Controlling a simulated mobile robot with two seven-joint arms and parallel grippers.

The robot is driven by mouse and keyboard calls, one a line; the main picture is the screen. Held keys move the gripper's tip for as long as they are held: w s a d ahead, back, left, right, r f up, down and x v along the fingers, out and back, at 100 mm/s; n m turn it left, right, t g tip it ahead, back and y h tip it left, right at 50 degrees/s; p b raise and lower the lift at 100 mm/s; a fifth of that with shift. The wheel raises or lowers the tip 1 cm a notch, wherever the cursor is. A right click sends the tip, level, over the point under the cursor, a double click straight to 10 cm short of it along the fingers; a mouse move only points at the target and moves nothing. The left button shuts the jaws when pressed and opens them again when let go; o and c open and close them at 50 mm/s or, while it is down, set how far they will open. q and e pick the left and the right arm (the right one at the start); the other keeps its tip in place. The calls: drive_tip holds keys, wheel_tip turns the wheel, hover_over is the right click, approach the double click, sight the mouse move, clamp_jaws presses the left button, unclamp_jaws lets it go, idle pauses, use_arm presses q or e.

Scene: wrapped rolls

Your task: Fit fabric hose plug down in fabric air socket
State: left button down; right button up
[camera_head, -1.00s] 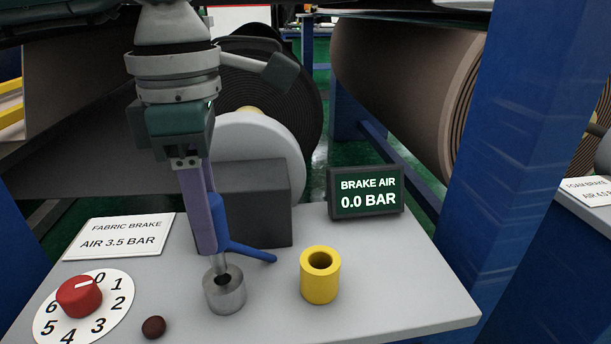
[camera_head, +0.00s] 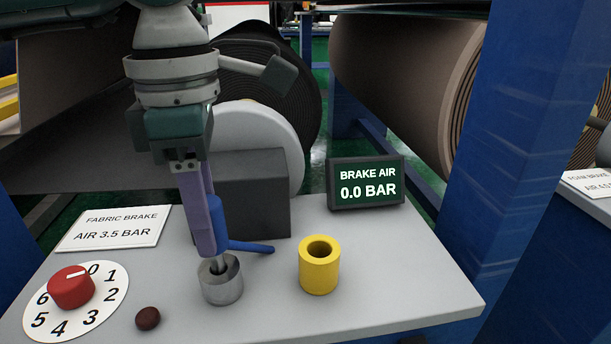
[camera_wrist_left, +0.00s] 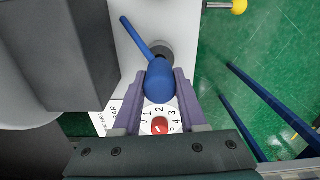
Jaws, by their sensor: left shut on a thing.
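My left gripper (camera_head: 208,240) points down and is shut on the blue hose plug (camera_head: 219,222). A thin blue side arm sticks out from the plug to the right in the head view. The plug's grey metal tip (camera_head: 218,265) is at the mouth of the round grey metal socket (camera_head: 222,288), with its lower end hidden by the rim, so how deep it sits cannot be told. In the left wrist view the plug (camera_wrist_left: 159,82) is between my two fingers, and part of the grey socket (camera_wrist_left: 162,47) shows behind it. My right gripper is out of view.
A yellow socket (camera_head: 319,271) stands to the right on the grey table (camera_head: 400,270). A dark box (camera_head: 255,200) stands behind the plug. The display (camera_head: 367,184) reads 0.0 BAR. A red knob (camera_head: 71,287) on a dial and a brown button (camera_head: 148,318) are at left.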

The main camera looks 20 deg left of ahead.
use_arm(q)
drive_tip(key=shift+f+b, duration=0.85)
drive_tip(key=shift+f, duration=0.15)
drive_tip(key=shift+c, duration=1.9)
unclamp_jaws()
drive_tip(key=shift+r, duration=0.1)
wheel_tip(320, 180, up, 10)
drive_tip(key=shift+f+p, duration=0.1)
drive_tip(key=shift+p, duration=0.45)
